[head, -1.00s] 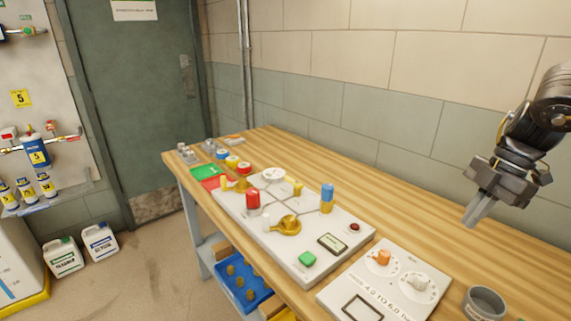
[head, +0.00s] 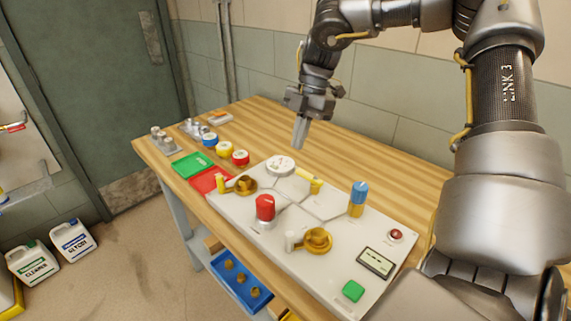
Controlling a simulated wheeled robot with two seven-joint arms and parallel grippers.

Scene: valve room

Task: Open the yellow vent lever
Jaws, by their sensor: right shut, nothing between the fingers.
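A yellow lever (head: 313,184) stands on the pale valve panel (head: 343,268), just right of the round white gauge (head: 280,165). A second yellow handle (head: 221,184) is beside a brass valve (head: 244,185) at the panel's left end; I cannot tell from the picture which one is the vent lever. My right gripper (head: 299,144) points down, shut and empty, in the air above the far side of the panel near the gauge. It appears apart from both yellow handles. My left gripper is out of view.
A red knob (head: 265,207), a blue-topped post (head: 357,198), a brass valve with a white handle (head: 318,240) and a green button (head: 353,291) are on the panel. Red and green trays (head: 192,163) and several small jars lie beyond its left end. The wooden bench behind is clear.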

